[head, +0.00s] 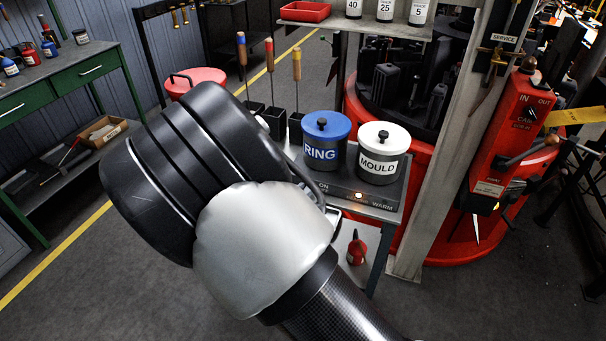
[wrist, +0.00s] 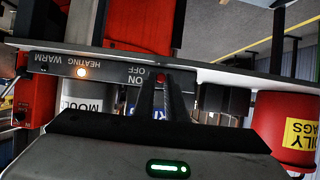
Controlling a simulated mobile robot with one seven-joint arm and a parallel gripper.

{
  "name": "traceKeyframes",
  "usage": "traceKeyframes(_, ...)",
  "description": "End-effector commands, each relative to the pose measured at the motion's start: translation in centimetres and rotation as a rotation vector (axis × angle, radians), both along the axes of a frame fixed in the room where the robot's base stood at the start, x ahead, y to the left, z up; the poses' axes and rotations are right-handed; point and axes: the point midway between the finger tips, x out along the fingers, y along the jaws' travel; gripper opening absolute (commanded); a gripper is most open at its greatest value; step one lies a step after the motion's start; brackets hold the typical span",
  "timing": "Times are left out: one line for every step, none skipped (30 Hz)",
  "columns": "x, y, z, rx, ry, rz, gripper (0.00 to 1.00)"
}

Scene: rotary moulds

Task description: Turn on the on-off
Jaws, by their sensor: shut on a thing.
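The on-off switch (wrist: 160,78) is a small red piece beside the ON/OFF lettering on a dark heating panel (wrist: 110,72) in the wrist view, which shows the scene upside down. My gripper (wrist: 161,82) reaches the panel with its two dark fingers close together, shut on the switch. The fingers hide most of the switch, so its position is unclear. A lamp (wrist: 81,73) near WARM glows orange. In the head view the panel front (head: 372,201) shows below the pots, with the lamp lit. My arm hides the gripper and the switch there.
A blue-lidded RING pot (head: 321,153) and a white-lidded MOULD pot (head: 378,167) stand on the heater. Tools with wooden handles (head: 296,66) stand left of them. A grey post (head: 440,140) and a red control box (head: 512,125) are on the right. Open floor lies left.

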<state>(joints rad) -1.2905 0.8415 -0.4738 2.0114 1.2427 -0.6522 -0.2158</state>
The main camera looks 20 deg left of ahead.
Motion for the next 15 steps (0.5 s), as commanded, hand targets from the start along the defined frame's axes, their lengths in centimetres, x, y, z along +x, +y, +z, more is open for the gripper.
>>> traceKeyframes(0.12, -0.14, 1.45, 0.003, 0.038, -0.003, 0.0)
traceKeyframes(0.12, -0.13, 1.48, 0.005, 0.06, -0.002, 0.0)
traceKeyframes(0.18, -0.1, 1.58, 0.007, 0.087, -0.002, 0.0)
traceKeyframes(0.23, -0.12, 1.65, 0.008, 0.106, -0.002, 0.0)
traceKeyframes(0.24, -0.11, 1.7, 0.009, 0.125, -0.002, 0.0)
traceKeyframes(0.29, -0.12, 1.74, 0.011, 0.149, -0.002, 0.0)
traceKeyframes(0.34, -0.12, 1.77, 0.012, 0.166, -0.002, 0.0)
traceKeyframes(0.34, -0.1, 1.78, 0.013, 0.183, -0.002, 0.0)
traceKeyframes(0.38, -0.12, 1.79, 0.015, 0.203, -0.002, 0.0)
traceKeyframes(0.4, -0.08, 1.82, 0.017, 0.218, -0.001, 0.0)
traceKeyframes(0.46, -0.1, 1.84, 0.018, 0.23, -0.002, 0.0)
traceKeyframes(0.48, -0.13, 1.79, 0.019, 0.248, -0.001, 0.0)
traceKeyframes(0.48, -0.11, 1.77, 0.019, 0.26, 0.0, 0.0)
traceKeyframes(0.51, -0.07, 1.77, 0.02, 0.27, 0.0, 0.0)
traceKeyframes(0.55, -0.06, 1.74, 0.022, 0.284, 0.0, 0.0)
